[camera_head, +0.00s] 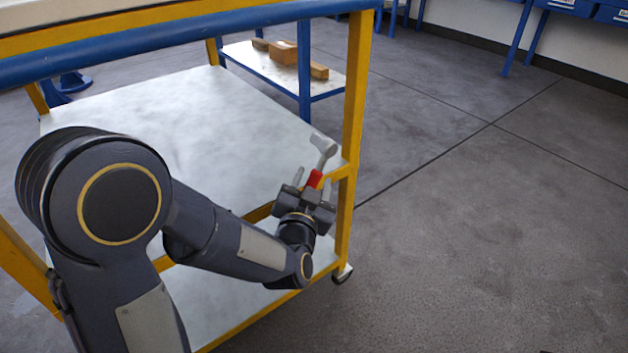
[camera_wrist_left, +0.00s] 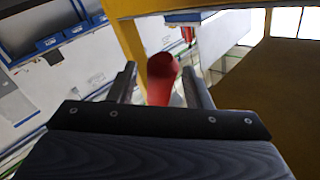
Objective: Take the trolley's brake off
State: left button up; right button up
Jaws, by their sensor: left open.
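The trolley (camera_head: 352,90) has yellow posts, pale shelves and a blue handle bar (camera_head: 200,38) along its top. A lever with a red grip (camera_head: 315,179) and a grey arm (camera_head: 326,155) sits at its right side, by the right post; this looks like the brake. My left gripper (camera_head: 312,183) is open at the lever, with the red grip between its fingers. In the left wrist view the red grip (camera_wrist_left: 162,75) stands between the two fingers, with gaps on both sides. My right gripper is out of view.
A yellow post (camera_wrist_left: 130,45) stands close to the fingers in the left wrist view. Behind the trolley, a low shelf (camera_head: 268,70) holds several brown blocks (camera_head: 284,52). Blue benches (camera_head: 570,8) line the far wall. The floor to the right is clear.

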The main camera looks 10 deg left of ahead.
pick_arm(q)
jog(key=shift+w, duration=0.9)
grip_shut()
